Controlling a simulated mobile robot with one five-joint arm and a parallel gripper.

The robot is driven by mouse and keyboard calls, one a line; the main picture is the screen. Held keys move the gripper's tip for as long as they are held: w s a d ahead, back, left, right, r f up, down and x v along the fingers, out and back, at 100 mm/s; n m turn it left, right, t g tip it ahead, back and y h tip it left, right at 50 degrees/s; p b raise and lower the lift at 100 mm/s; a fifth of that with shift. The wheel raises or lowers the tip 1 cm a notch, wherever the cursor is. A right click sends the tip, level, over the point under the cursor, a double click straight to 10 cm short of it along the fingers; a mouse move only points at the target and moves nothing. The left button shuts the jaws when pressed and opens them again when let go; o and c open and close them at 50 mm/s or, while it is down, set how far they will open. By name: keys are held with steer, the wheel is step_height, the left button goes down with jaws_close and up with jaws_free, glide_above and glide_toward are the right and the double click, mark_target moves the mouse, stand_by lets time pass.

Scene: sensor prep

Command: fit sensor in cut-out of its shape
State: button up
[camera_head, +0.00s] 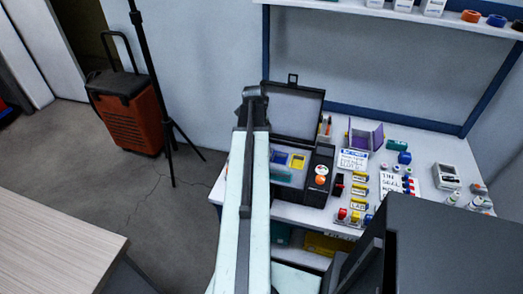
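An open black case (293,109) stands on the workbench with its lid up. Inside it, a blue square (279,157) and a yellow square (298,161) show; I cannot tell whether they are cut-outs or pieces lying in them. A black device (325,158) with an orange round part (321,180) stands right beside the case. I cannot tell which thing is the sensor. My pale arm reaches up the middle of the picture and covers the left part of the case. My gripper does not show.
The workbench (302,214) also holds a purple open box (366,135), yellow labelled blocks, small coloured parts and a grey meter (446,176). A shelf (400,12) runs above. An orange wheeled case (128,108) and a black tripod (147,60) stand left on open floor. A wooden table (55,245) is near left.

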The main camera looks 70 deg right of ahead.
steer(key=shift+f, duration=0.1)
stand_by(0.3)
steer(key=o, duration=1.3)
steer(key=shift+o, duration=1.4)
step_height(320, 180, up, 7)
steer(key=p, duration=0.7)
